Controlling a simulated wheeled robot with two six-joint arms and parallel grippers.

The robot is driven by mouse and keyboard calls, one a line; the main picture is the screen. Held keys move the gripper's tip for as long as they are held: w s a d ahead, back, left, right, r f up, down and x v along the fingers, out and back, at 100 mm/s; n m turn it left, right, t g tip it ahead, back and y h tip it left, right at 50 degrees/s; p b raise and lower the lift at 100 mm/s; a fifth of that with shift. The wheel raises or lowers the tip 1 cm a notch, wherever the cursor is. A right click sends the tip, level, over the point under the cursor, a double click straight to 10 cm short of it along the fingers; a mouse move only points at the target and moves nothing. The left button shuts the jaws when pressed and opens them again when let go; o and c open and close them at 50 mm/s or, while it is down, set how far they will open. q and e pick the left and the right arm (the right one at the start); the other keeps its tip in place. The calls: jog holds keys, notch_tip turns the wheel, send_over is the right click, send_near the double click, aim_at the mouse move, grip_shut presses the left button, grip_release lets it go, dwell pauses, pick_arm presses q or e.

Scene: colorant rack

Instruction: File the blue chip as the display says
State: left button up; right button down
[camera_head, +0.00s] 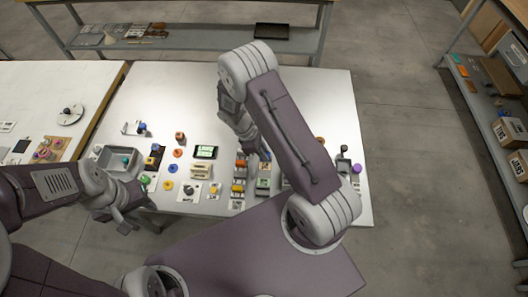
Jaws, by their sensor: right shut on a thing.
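The display (206,152) is a small dark screen with a green and white readout; its text is too small to read. The colorant rack (238,188) has several coloured pieces in orange, yellow, red and green. My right gripper (254,154) points down at the back of the rack, partly hidden by my forearm. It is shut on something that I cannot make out. I cannot pick out the blue chip for certain; a small blue piece (155,147) stands left of the display. My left gripper (132,222) is open and empty off the table's front left edge.
A grey tray (103,156) with a green item stands at the table's left. Several coloured rings and blocks lie between it and the rack. A purple piece (357,168) sits near the right edge. The back of the table (170,90) is clear.

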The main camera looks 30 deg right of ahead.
jog(key=shift+f, duration=0.3)
jog(key=c, duration=1.3)
grip_release()
jog(key=o, duration=0.3)
jog(key=shift+r, duration=0.1)
notch_tip(320, 180, up, 7)
jog(key=p, duration=0.6)
